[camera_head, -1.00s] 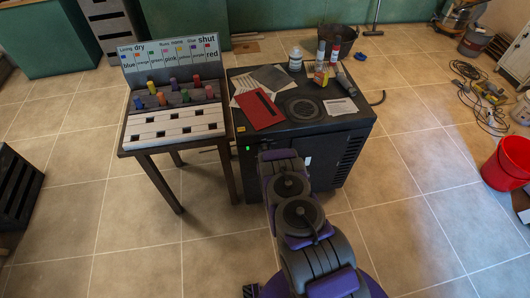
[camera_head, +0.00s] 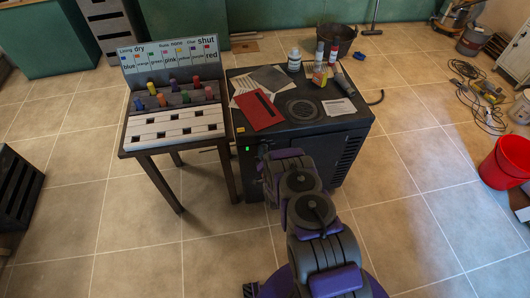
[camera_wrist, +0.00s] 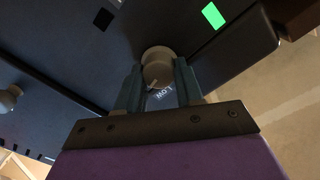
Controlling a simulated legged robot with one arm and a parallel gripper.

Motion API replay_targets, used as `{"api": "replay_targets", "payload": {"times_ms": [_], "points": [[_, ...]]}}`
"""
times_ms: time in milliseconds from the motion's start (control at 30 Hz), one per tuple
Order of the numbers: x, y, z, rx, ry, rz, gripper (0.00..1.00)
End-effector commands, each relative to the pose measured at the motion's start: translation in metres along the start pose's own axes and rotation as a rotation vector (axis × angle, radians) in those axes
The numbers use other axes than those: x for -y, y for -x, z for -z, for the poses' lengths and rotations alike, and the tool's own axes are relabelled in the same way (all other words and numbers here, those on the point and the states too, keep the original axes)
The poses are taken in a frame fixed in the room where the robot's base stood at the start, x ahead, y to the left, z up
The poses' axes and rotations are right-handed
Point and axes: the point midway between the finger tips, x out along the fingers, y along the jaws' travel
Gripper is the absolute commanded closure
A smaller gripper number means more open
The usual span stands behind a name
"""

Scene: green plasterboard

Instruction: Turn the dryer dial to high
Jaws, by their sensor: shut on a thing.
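The dryer is a black cabinet (camera_head: 348,150) with a lit green indicator at its front left. In the wrist view its dark front panel (camera_wrist: 100,50) fills much of the picture. The grey round dial (camera_wrist: 157,60) sits on that panel between my fingers. My gripper (camera_wrist: 158,80) is shut on the dial, one finger on each side. The word LOW shows upside down on the panel just below the dial. No HIGH label can be seen. In the head view my arm reaches the cabinet's front and the dial cannot be made out.
A second round knob (camera_wrist: 10,97) is at the left in the wrist view. A table with coloured pegs (camera_head: 172,135) stands close on the left. A red bucket (camera_head: 506,162) stands far right.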

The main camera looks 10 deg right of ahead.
Motion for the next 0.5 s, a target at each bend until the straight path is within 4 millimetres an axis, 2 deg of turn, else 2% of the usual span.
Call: {"api": "replay_targets", "payload": {"times_ms": [333,367,500], "points": [[-0.0021,0.0017,-0.0027,0.006,-0.002,-0.005,0.94],[-0.0021,0.0017,-0.0027,0.006,-0.002,-0.005,0.63],[-0.0016,0.0015,-0.0017,0.004,-0.002,-0.003,0.49]]}}
